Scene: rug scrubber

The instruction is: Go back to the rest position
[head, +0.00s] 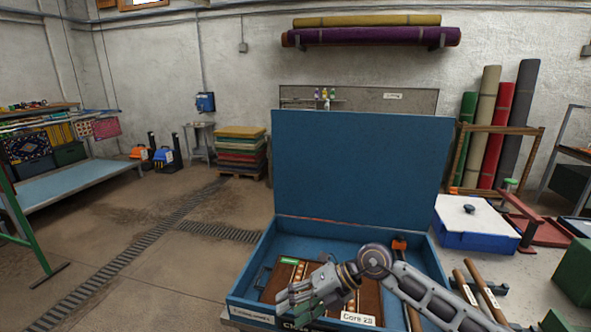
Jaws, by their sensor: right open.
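My right arm comes in from the lower right, and my right gripper (284,301) is over the front of an open blue case (262,250). The gripper is open, and I see nothing held between its fingers. Its height above the case contents is hard to tell. The blue lid (360,165) stands upright at the back. Inside the case are brown pieces (368,298) with a white label, partly hidden by my gripper and wrist. My left gripper is not in view.
A white and blue box (472,222) stands right of the case. Two wooden handles (483,290) lie beside the case's right side. Rolled rugs (490,125) stand in a wooden rack behind. A light blue table (75,185) is on the left. The floor (150,265) with drain grates is clear.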

